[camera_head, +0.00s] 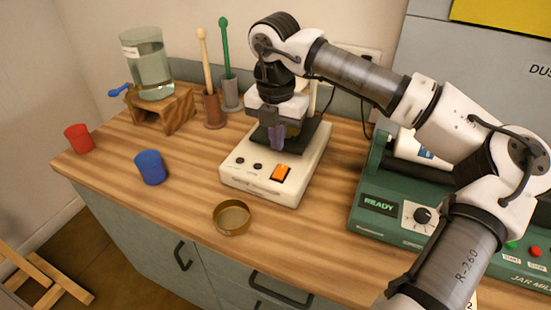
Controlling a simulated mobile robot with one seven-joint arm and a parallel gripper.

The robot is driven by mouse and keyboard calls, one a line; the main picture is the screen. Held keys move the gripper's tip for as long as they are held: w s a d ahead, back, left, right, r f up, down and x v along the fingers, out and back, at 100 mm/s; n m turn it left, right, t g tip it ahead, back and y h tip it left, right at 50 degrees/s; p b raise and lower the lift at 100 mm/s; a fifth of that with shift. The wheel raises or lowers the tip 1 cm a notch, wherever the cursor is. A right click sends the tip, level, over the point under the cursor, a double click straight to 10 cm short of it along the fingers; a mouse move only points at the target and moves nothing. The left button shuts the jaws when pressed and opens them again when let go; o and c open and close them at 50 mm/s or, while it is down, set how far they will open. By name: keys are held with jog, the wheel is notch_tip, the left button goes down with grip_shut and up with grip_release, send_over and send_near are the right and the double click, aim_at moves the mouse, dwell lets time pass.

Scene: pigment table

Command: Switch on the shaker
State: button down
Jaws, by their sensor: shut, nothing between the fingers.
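The shaker (260,195) is a cream box near the middle of the wooden worktop. Its front panel has two small dark knobs and an orange switch (280,173) at the right. A dark platform lies on its top, mostly hidden behind my gripper. My gripper (277,147) points down over the shaker, its fingers shut with nothing between them. The fingertips are above and behind the orange switch in the picture; I cannot tell how high they are or whether they touch anything. Something yellowish shows just behind the fingers.
A brass dish (231,226) lies in front of the shaker. Blue (151,167) and red (79,138) cups stand left. A glass jar (148,66) sits on a wooden stand behind them, beside two pestle-like tools in holders. A green jar mill (378,206) reading READY stands right, partly behind my arm.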

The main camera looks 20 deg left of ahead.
notch_tip(320, 180, up, 6)
jog(key=b, duration=0.1)
jog(key=shift+w, duration=0.2)
jog(key=shift+d, duration=0.1)
